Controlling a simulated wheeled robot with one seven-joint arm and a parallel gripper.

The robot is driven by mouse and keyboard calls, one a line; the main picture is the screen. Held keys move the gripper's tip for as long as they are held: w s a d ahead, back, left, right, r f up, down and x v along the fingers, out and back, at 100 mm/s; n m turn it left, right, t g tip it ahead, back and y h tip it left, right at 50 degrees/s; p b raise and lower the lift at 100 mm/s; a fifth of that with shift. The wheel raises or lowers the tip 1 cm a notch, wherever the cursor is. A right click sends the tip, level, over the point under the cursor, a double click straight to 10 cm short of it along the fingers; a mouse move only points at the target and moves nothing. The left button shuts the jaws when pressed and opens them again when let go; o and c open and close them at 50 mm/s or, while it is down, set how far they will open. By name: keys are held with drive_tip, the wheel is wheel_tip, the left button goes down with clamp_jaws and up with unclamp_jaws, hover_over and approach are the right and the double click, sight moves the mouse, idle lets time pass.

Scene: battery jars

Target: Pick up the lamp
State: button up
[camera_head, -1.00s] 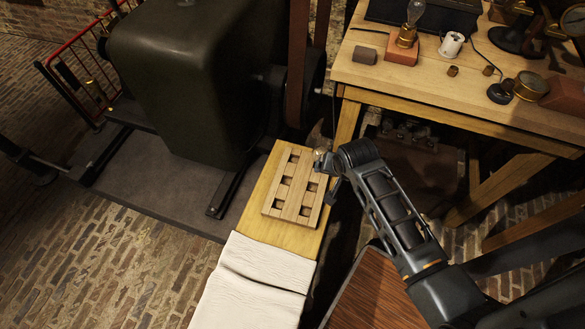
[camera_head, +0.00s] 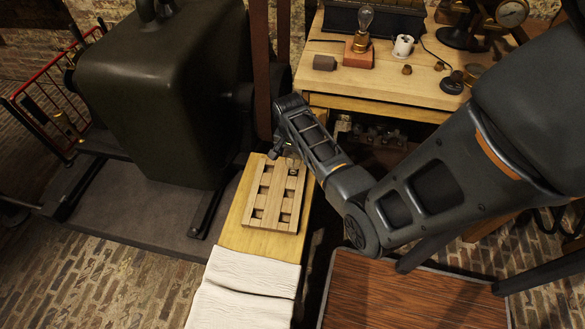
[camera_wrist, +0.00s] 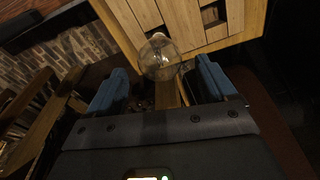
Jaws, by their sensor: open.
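A clear glass lamp bulb (camera_wrist: 160,56) shows in the wrist view between the blue-padded fingertips of my gripper (camera_wrist: 163,76), with dark gaps beside it. My gripper is open. In the head view my gripper (camera_head: 284,156) is small and partly hidden by its own links, over the far end of a slotted wooden rack (camera_head: 268,212). The rack's slats (camera_wrist: 200,22) fill the top of the wrist view behind the bulb. The bulb's lower part is hard to make out. Another lamp (camera_head: 364,24) stands upright on a brick block on the workbench.
The workbench (camera_head: 440,88) at the back holds a white cup (camera_head: 403,45), a dark block (camera_head: 325,63) and gauges. A large dark green machine (camera_head: 165,95) stands left of the rack. A white cloth (camera_head: 243,290) covers the near end of the rack's plank.

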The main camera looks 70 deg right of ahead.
drive_tip(key=shift+d+f, duration=0.15)
drive_tip(key=shift+f, duration=1.4)
drive_tip(key=c, duration=1.2)
